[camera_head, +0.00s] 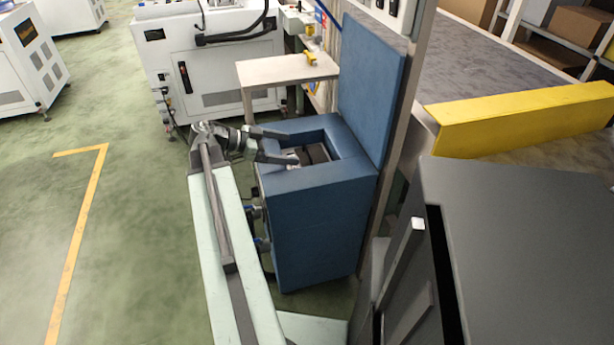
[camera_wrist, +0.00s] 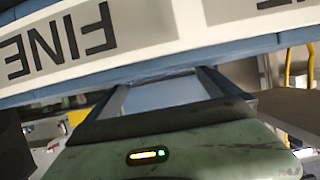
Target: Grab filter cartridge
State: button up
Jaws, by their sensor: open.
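A blue box (camera_head: 315,215) with its lid raised stands in the middle of the head view. Inside its open top lie dark shapes (camera_head: 315,153); I cannot tell for sure whether one is the filter cartridge. My gripper (camera_head: 290,148) is at the left rim of this opening, with its two fingers apart and pointing into it. In the wrist view my gripper (camera_wrist: 165,82) is open, with only a pale blue surface showing between its fingers. A white panel (camera_wrist: 130,30) with blue edges reads "FINE" upside down beyond the fingertips; I cannot tell what it belongs to.
The raised blue lid (camera_head: 370,90) stands upright at the opening's right side. A small table (camera_head: 285,70) with a yellow object (camera_head: 310,58) is behind the box. A yellow beam (camera_head: 520,118) is at the right.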

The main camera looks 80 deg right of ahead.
aim_at(301, 151)
jog(key=b+x, duration=0.2)
jog(key=x, duration=0.3)
jog(key=shift+s+f, duration=0.2)
jog(key=shift+r, duration=0.1)
jog(key=c, duration=1.8)
